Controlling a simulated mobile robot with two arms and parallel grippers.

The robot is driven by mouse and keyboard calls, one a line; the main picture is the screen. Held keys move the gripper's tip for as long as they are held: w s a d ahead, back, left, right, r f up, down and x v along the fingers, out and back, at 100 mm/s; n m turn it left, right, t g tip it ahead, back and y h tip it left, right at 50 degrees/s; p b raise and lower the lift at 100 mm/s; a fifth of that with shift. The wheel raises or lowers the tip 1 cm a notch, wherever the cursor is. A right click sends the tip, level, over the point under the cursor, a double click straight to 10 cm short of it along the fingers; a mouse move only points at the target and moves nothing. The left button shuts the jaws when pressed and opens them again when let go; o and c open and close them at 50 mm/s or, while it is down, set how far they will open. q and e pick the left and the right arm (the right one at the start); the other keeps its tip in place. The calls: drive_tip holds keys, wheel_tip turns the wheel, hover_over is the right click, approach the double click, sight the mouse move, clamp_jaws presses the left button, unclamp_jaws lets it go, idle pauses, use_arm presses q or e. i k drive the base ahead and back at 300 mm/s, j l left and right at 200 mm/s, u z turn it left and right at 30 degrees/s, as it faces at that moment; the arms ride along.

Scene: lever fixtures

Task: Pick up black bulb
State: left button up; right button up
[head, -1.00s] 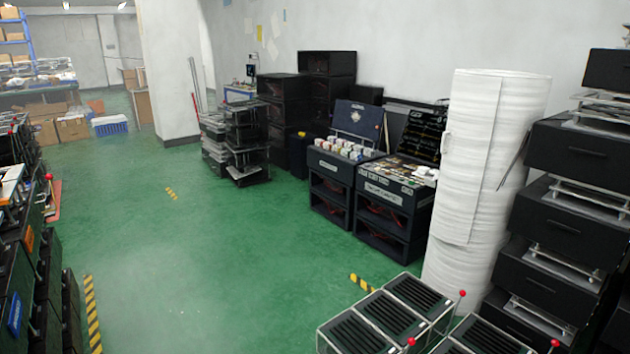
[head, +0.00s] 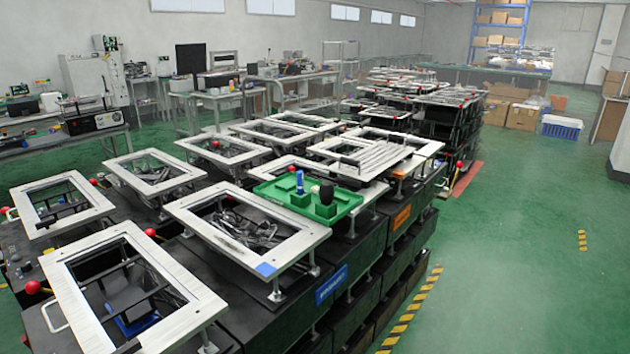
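The black bulb (head: 326,193) stands in a green tray (head: 343,207) near the middle of the head view. A blue item (head: 300,182) stands upright in the same tray, to the left of the bulb. The tray lies on top of the fixture frames at the right edge of the fixture block. Neither of my grippers shows in the head view.
Black fixture boxes with white top frames (head: 247,222) and red-knobbed levers (head: 32,287) fill the left and middle. A green floor aisle (head: 510,270) with yellow-black tape (head: 411,312) runs along the right. Cardboard boxes (head: 522,116) and a blue crate (head: 561,127) stand farther back.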

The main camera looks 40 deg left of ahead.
sight(326, 189)
drive_tip(key=i+u, duration=0.1)
drive_tip(key=i, duration=0.85)
drive_tip(key=i+l+u, duration=0.1)
drive_tip(key=i, duration=0.8)
